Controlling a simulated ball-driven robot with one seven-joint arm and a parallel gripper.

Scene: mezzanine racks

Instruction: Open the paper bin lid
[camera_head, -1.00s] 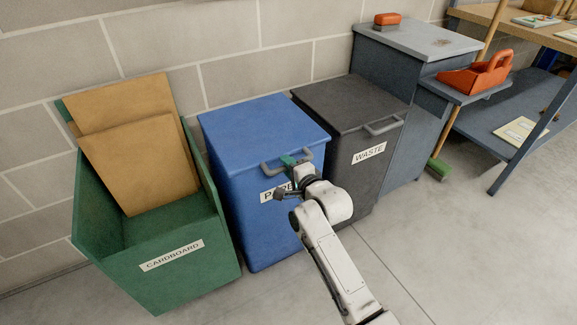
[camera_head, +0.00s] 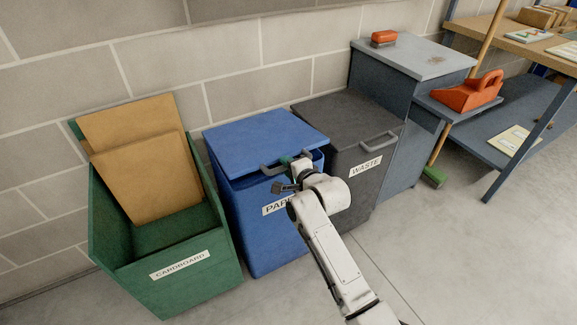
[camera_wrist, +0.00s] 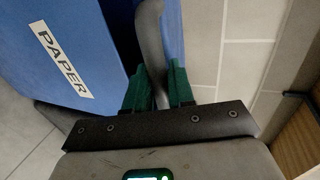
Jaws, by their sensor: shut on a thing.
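The blue paper bin (camera_head: 262,235) stands in the middle of the head view, its white PAPER label partly hidden by my arm. Its blue lid (camera_head: 262,139) is tilted up a little at the front, with a dark gap under its front edge. The grey lid handle (camera_head: 270,169) is at that edge. My gripper (camera_head: 291,163) is at the handle. In the wrist view my gripper (camera_wrist: 158,88) has its green fingers shut on both sides of the grey handle (camera_wrist: 150,40); the PAPER label (camera_wrist: 63,60) is at left.
A green cardboard bin (camera_head: 165,285) with cardboard sheets stands at left. A dark waste bin (camera_head: 350,115) with a closed lid stands close at right. A grey cabinet (camera_head: 405,65) and a workbench are farther right. A block wall is behind; the front floor is clear.

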